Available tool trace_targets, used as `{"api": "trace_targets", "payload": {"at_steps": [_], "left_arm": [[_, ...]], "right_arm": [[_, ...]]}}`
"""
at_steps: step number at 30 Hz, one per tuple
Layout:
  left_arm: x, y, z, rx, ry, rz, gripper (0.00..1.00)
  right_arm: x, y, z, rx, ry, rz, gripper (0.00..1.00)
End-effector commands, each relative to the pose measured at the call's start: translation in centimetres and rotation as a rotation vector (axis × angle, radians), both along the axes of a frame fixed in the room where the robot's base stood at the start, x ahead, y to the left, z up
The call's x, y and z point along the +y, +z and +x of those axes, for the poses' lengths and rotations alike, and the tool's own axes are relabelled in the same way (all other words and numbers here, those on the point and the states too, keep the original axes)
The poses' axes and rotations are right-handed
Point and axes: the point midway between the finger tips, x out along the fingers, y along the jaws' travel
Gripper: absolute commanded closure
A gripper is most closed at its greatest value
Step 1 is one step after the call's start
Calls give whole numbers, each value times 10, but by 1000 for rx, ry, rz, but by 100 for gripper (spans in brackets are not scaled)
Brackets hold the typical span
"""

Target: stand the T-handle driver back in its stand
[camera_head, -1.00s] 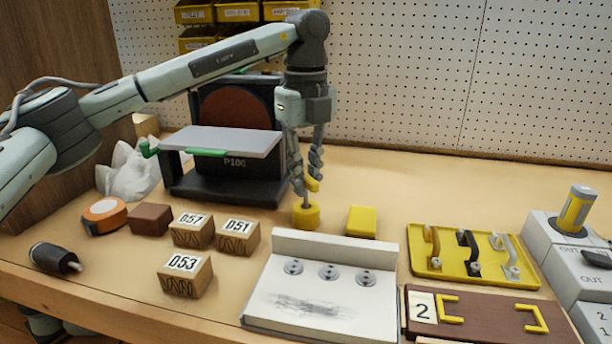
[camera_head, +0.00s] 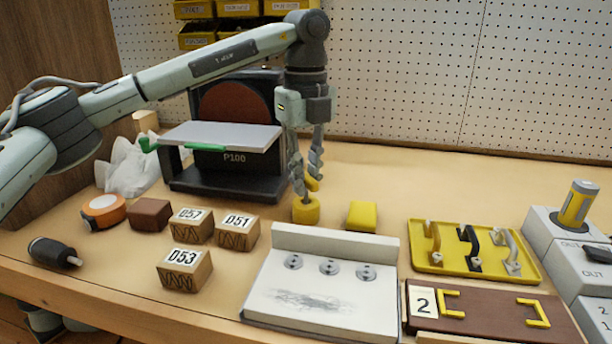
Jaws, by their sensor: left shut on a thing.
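My left gripper (camera_head: 307,181) points straight down in front of the sander. It is shut on the yellow handle of the T-handle driver (camera_head: 313,185), which is partly hidden by the fingers. A short piece of the driver shows between the fingers and the top of the block. I cannot tell how deep the tip sits in the block, or whether it only touches it. My right gripper is out of view.
A white panel with three round fittings (camera_head: 335,298) lies just in front. A yellow block (camera_head: 362,216) is to the right, the sander (camera_head: 240,182) behind. Wooden blocks (camera_head: 238,232) stand left. A yellow tray with handles (camera_head: 430,267) is farther right. Bench behind the yellow block is clear.

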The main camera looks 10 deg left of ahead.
Motion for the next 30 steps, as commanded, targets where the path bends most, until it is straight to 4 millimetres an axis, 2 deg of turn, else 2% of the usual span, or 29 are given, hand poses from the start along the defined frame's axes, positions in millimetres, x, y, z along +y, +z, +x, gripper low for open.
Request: {"api": "trace_targets", "payload": {"at_steps": [18,19,24,30], "left_arm": [[0,-6,0,0,0,0,100],[0,-6,0,0,0,0,84],[0,-6,0,0,0,0,63],[0,-5,0,0,0,0,62]], "right_arm": [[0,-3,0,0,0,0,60],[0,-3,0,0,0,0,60],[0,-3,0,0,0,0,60],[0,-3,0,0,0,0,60]]}}
